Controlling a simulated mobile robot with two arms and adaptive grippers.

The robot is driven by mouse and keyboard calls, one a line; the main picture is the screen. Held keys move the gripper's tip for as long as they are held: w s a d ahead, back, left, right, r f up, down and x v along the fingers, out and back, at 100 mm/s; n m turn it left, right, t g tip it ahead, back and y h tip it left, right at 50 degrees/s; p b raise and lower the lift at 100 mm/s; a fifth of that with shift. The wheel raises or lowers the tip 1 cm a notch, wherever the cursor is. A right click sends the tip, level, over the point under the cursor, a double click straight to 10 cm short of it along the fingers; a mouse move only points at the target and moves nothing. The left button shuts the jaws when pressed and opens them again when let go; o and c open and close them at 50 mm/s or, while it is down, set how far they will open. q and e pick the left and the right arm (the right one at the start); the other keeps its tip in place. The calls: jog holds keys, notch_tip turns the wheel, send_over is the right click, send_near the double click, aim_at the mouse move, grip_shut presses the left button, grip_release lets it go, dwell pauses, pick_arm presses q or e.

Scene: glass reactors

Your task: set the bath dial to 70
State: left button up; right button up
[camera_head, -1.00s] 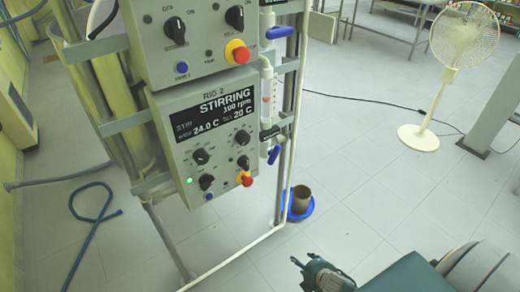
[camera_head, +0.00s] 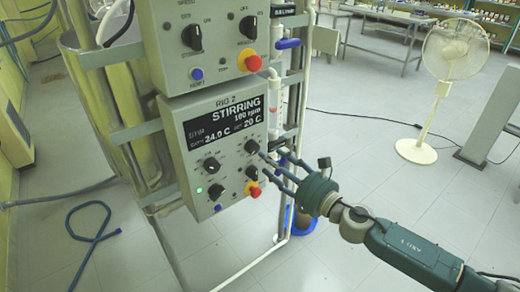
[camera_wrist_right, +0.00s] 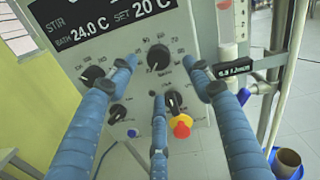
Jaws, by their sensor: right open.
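The RIG 2 control box (camera_head: 190,120) shows STIRRING 100 rpm, bath 24.0 C and set 20 C on its display (camera_head: 222,123). The bath dial appears to be the black upper right knob (camera_head: 252,147), with a numbered scale around it. In the right wrist view this knob (camera_wrist_right: 158,57) lies between my upper two fingers. My right gripper (camera_head: 268,168) is open, its blue fingers spread and pointing at the panel; I cannot tell whether they touch it. The left gripper is out of view.
Other knobs, such as the upper left one (camera_head: 211,165), and a red stop button (camera_head: 255,191) sit close by. A glass column with a blue valve (camera_head: 288,43) stands right of the box. A white fan (camera_head: 452,48) stands on open floor.

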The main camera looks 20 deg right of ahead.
aim_at(256, 150)
jog(key=p+x, duration=0.1)
jog(key=x, duration=0.5)
jog(key=shift+w+a, duration=0.2)
jog(key=shift+w, duration=0.05)
jog(key=shift+c, duration=0.3)
jog(key=c, duration=1.1)
